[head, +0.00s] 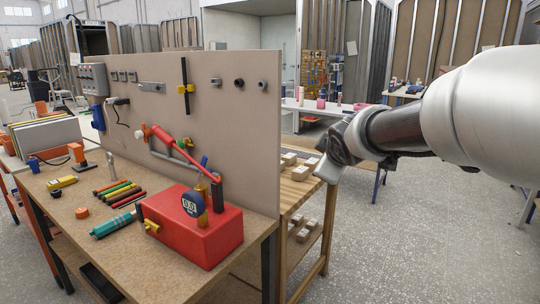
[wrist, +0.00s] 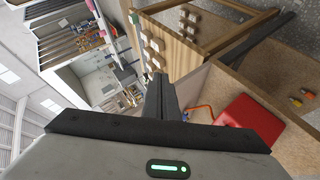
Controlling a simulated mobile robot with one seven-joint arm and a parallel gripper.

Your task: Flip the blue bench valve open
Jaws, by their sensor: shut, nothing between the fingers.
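A small blue handle (head: 204,161) stands by the grey pipe (head: 178,153) in front of the pegboard, behind the red box; it looks like the blue valve, but its exact position is too small to tell. My gripper (head: 335,160) is to the right of the pegboard, well apart from the blue handle. In the wrist view my gripper's dark fingers (wrist: 160,98) are shut and empty. The blue handle cannot be made out clearly there.
The upright pegboard (head: 230,130) edges the bench. A wooden shelf table (head: 300,190) with several small blocks stands beyond it.

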